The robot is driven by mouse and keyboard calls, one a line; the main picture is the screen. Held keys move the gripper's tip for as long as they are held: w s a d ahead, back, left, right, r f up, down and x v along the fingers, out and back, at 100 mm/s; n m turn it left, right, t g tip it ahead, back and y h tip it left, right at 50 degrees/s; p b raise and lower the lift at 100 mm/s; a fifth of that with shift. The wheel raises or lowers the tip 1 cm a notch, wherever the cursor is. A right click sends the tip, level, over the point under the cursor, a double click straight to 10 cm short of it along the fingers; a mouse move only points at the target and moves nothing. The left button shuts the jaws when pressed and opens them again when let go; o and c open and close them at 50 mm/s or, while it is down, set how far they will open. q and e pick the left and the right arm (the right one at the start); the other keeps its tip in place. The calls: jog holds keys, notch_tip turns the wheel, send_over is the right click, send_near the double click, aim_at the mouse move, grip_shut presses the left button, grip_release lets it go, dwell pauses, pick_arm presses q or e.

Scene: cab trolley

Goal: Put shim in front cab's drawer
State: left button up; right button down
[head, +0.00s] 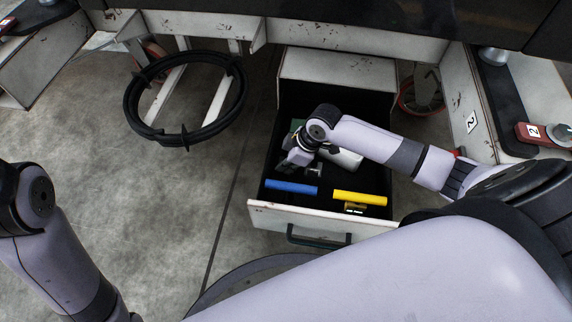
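The front cab's drawer (275,215) is pulled open below the cab, in the middle of the head view. My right arm reaches into it from the right. My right gripper (297,160) is low in the drawer, over its left-middle part. Its fingertips are small and partly hidden by the wrist, so I cannot tell whether it is open or holds anything. I cannot make out for sure which thing is the shim. A blue bar (291,187) and a yellow bar (360,197) lie near the drawer's front. My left arm shows at the left; its gripper is out of view.
A pale grey object (342,157) lies behind my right forearm in the drawer, and a small brass-coloured piece (355,208) lies by the yellow bar. A black ring holder (186,140) stands left of the drawer. A red device marked 2 (545,134) is at the right.

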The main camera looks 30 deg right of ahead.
jog(key=shift+f, duration=0.15)
jog(key=c, duration=1.8)
grip_release()
